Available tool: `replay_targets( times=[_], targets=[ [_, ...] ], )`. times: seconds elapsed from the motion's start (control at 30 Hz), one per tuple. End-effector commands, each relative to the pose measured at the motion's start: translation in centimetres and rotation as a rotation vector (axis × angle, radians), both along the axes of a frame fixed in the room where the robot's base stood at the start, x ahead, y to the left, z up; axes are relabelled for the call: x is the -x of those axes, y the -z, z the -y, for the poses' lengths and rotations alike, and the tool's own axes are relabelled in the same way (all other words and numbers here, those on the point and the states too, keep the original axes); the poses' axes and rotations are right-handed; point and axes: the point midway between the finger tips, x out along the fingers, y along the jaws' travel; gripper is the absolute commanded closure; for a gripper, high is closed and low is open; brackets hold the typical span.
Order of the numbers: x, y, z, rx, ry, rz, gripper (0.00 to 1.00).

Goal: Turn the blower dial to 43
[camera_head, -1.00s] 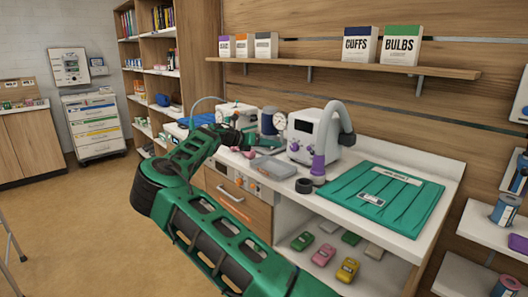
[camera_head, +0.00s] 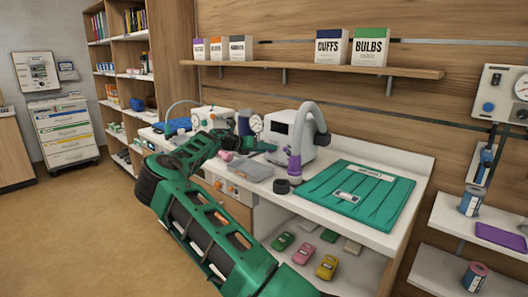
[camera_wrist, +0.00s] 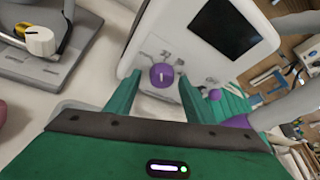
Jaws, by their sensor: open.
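The blower (camera_head: 294,128) is a white box with a dark screen and a grey hose, standing on the bedside counter. Its purple dial (camera_wrist: 162,76) with a white mark shows in the wrist view, on the front panel below the screen (camera_wrist: 228,27). My gripper (camera_wrist: 159,86) is open, with its two green fingers on either side of the dial in that view. I cannot tell whether they touch it. A smaller purple knob (camera_wrist: 214,94) shows partly behind the right finger. In the head view my gripper (camera_head: 268,147) is at the blower's front and hides the dials.
A purple hose end (camera_head: 294,167) stands before the blower, with a black ring (camera_head: 281,186) nearby. A grey tray (camera_head: 250,170) lies close under my arm. A green folded pad (camera_head: 357,195) covers the counter's right. Another device with a white knob (camera_wrist: 40,41) is at left.

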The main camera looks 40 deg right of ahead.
Motion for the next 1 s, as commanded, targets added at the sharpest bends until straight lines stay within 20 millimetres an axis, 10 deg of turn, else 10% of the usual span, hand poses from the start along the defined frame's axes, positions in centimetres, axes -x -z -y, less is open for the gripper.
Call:
replay_targets(
  times=[0.33, 0.5, 1.0],
  targets=[
    [0.07, 0.1, 0.32, 0.0, 0.0, 0.0, 0.54],
    [0.05, 0.1, 0.31, 0.0, 0.0, 0.0, 0.92],
    [0.05, 0.0, 0.25, -0.009, -0.003, 0.108, 0.92]
  ],
)
